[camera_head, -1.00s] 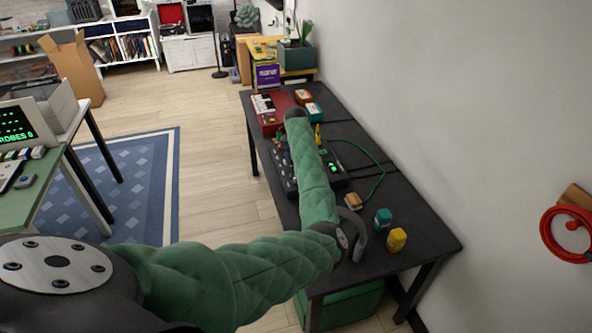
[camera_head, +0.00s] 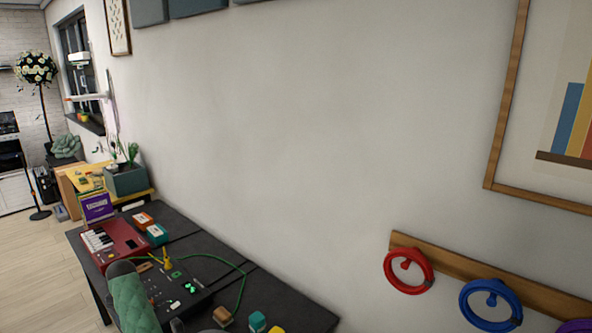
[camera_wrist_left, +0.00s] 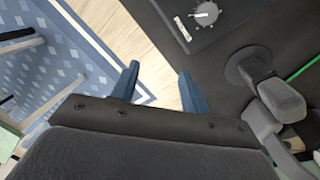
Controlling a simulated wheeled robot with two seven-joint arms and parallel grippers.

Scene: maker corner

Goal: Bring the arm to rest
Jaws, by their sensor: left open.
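My left arm, in green quilted covering (camera_head: 134,303), shows at the bottom left of the head view, over the near part of the dark bench (camera_head: 260,290). Its gripper cannot be made out there. In the left wrist view my left gripper (camera_wrist_left: 159,72) has its two blue fingers apart with nothing between them. Behind the fingers are pale floor and a blue patterned rug (camera_wrist_left: 50,65), beside the dark bench edge. My right gripper is in neither view.
On the bench are a red keyboard (camera_head: 128,250), a black control box (camera_head: 185,285) with a green cable, and small coloured blocks (camera_head: 258,320). A grey rounded thing (camera_wrist_left: 280,100) is close right of the gripper. Red (camera_head: 390,268) and blue rings hang on the wall.

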